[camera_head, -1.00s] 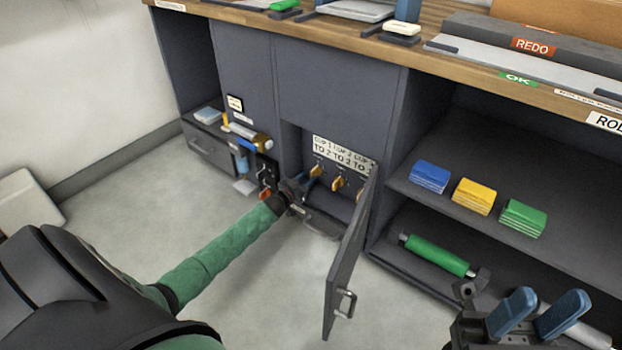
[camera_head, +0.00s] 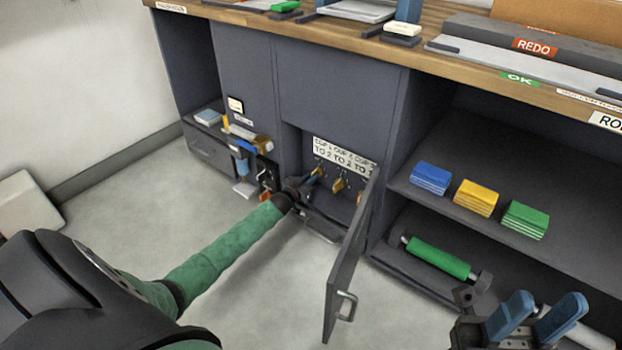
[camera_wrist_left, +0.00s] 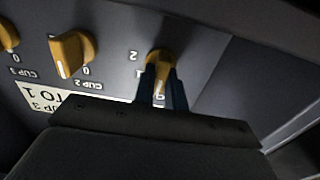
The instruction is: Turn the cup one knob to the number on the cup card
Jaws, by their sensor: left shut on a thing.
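The white cup card (camera_head: 343,156) inside the open cabinet bay reads TO 2 for cup 1, TO 2 for cup 2 and TO 1 for cup 3. In the left wrist view the orange cup one knob (camera_wrist_left: 162,58) sits between the blue fingers of my left gripper (camera_wrist_left: 163,88), which is shut on it. A 2 and a 1 show beside it; its exact setting is hard to tell. In the head view my left gripper (camera_head: 313,177) largely hides this knob. My right gripper (camera_head: 538,316) is open and empty at the lower right.
The orange cup two knob (camera_wrist_left: 72,55) is beside the held knob. The cabinet door (camera_head: 346,262) stands open to the right of my left arm. A green roller (camera_head: 440,258) lies on the lower right shelf.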

